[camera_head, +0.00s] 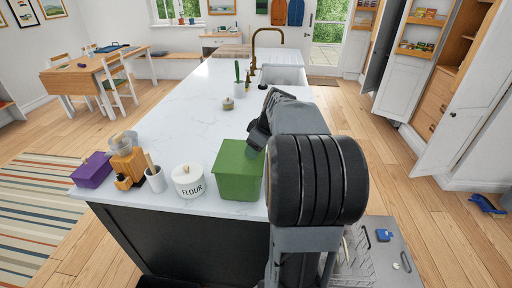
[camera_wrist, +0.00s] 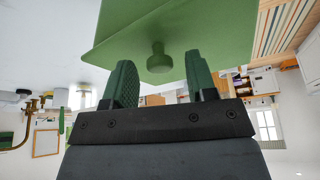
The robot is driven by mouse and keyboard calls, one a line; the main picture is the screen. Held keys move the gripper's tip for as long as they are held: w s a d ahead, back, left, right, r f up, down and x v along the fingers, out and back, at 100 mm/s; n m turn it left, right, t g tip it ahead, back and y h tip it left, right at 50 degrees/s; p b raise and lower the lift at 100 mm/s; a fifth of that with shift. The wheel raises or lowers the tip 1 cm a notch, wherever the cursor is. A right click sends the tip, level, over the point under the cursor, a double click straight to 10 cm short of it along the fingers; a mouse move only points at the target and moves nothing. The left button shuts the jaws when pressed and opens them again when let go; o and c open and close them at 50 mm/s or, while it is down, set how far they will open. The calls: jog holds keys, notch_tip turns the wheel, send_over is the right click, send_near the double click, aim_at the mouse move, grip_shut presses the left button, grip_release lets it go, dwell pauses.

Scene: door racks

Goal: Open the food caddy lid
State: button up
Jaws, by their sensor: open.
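The green food caddy (camera_head: 238,172) stands upright on the near end of the white island, with its lid (camera_head: 235,152) looking shut. In the wrist view, the caddy's green surface (camera_wrist: 205,25) fills the top, and a round green knob (camera_wrist: 159,60) sticks out from it. My gripper (camera_wrist: 160,72) is open, with one green finger on each side of the knob and gaps between. In the head view, my gripper (camera_head: 257,142) is at the caddy's right upper side, largely hidden by my arm. I cannot tell whether a finger touches the caddy.
The white countertop (camera_head: 190,115) behind the caddy is mostly clear. An open dishwasher (camera_head: 385,262) is at lower right.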

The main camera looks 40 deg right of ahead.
grip_shut()
dwell(0.4)
